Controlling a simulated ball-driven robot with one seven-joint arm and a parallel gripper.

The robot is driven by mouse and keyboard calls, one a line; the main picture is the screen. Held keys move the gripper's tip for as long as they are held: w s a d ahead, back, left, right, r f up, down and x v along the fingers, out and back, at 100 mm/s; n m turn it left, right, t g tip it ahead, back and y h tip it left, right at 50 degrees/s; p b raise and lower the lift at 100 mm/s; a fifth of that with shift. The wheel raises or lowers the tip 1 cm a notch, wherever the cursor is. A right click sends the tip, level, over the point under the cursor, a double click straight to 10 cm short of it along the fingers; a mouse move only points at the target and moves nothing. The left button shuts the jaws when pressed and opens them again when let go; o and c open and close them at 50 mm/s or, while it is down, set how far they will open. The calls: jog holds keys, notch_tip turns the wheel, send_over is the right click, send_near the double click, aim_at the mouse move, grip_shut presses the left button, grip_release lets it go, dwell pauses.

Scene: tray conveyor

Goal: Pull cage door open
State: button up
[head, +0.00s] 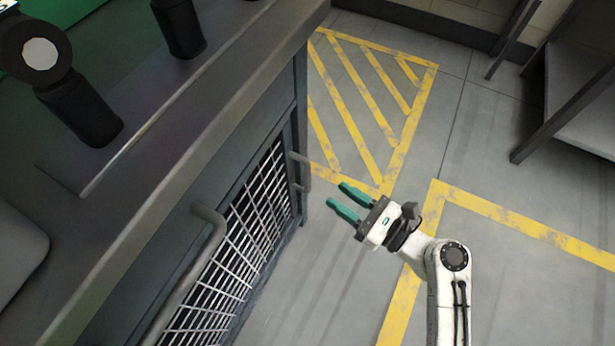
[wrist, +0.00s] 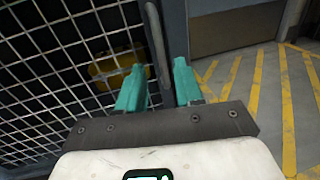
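The cage door (head: 262,215) is a white wire mesh panel in a dark frame on the side of the grey machine. It appears shut. A grey vertical handle (head: 300,172) stands at its far edge. My gripper (head: 336,199) is open with teal fingers, to the right of this handle and apart from it, pointing toward the machine. In the wrist view, the mesh (wrist: 60,70) fills the left. A grey bar handle (wrist: 156,45) shows in the gap between the open fingers of my gripper (wrist: 157,78).
A second, larger grey bar (head: 190,275) projects from the machine's near side. A yellow object (wrist: 118,68) sits behind the mesh. The floor (head: 500,290) with yellow markings is clear to the right. A rack (head: 575,110) stands at the far right.

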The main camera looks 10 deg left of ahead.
aim_at(309, 176)
jog(key=b+x, duration=0.3)
jog(key=x, duration=0.6)
jog(key=shift+w+a, duration=0.2)
jog(key=shift+a, duration=0.15)
jog(key=shift+c, duration=0.2)
grip_shut()
